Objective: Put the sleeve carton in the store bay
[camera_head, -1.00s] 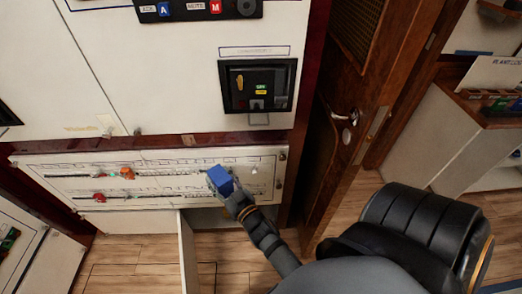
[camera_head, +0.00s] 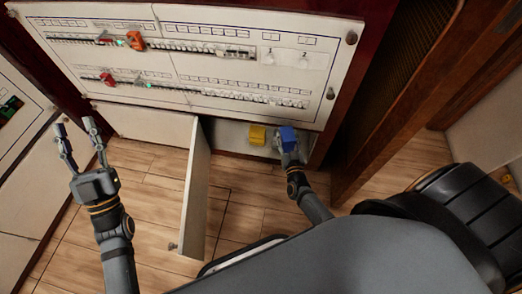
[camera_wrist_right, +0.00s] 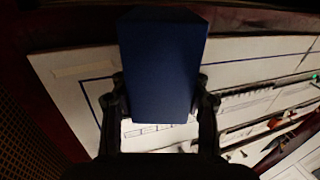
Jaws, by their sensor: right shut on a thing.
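A blue carton (camera_head: 288,138), which I take to be the sleeve carton, is held in my right gripper (camera_head: 290,157). It also fills the middle of the right wrist view (camera_wrist_right: 160,65), between the two fingers. The open bay (camera_head: 230,135), apparently the store bay, lies low under the breaker panel. The carton appears at the right part of its opening; whether it is inside or in front, I cannot tell. My left gripper (camera_head: 76,135) is open and empty, over the floor at the left.
A yellow box (camera_head: 257,135) sits in the bay just left of the carton. The bay's white door (camera_head: 195,190) stands open toward me, left of the opening. The breaker panel (camera_head: 190,75) is above. A wooden door (camera_head: 400,100) stands at the right.

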